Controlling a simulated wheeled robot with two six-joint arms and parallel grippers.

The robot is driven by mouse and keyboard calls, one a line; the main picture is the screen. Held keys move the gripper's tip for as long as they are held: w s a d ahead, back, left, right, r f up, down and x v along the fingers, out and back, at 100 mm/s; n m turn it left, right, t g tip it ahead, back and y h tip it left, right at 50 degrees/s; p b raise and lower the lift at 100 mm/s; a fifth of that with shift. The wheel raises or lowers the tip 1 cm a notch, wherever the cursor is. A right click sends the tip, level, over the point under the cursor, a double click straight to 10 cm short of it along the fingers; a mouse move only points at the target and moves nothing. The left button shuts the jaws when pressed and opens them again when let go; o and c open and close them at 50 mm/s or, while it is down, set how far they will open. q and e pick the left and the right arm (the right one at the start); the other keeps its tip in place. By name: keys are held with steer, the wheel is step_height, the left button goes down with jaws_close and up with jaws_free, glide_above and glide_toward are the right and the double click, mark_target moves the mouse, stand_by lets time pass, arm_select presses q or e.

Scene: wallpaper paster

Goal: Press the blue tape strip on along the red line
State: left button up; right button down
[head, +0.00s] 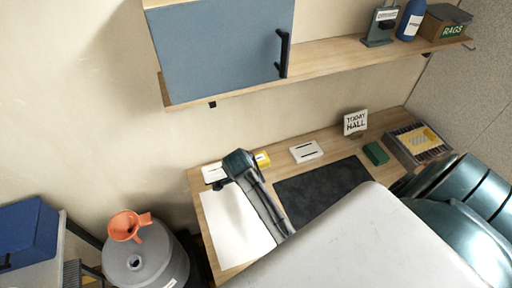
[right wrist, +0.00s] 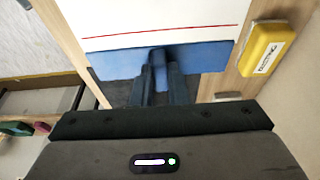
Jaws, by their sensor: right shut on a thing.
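In the right wrist view the blue tape strip (right wrist: 205,57) lies crosswise at the near edge of the white sheet (right wrist: 150,12). The red line (right wrist: 160,31) runs across the sheet beyond the strip, roughly parallel, with a white band between them. My right gripper (right wrist: 160,72) is shut on the middle of the strip. I cannot tell if the strip touches the sheet. In the head view my right gripper (head: 262,200) is over the right side of the white sheet (head: 232,230) and hides the strip and line. My left gripper is not in view.
A yellow box (right wrist: 262,46) stands beside the sheet. On the wooden desk are a dark mat (head: 322,190), a white card (head: 306,151), a green block (head: 376,153) and an open box (head: 418,144). A blue cabinet (head: 222,50) and shelf (head: 345,58) overhang the desk.

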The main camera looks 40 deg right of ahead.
steer(key=shift+s+f+b, duration=0.2)
steer(key=shift+f+b, duration=1.65)
steer(key=shift+f, duration=2.2)
steer(key=shift+f+b, duration=0.7)
steer(key=shift+f, duration=0.85)
steer(key=shift+p, duration=0.4)
steer(key=c, duration=1.3)
jaws_free()
steer(key=shift+c, duration=0.2)
steer(key=b+v, duration=0.2)
steer(key=v, duration=0.8)
steer(key=shift+r+b, duration=0.3)
steer(key=shift+r, duration=0.05)
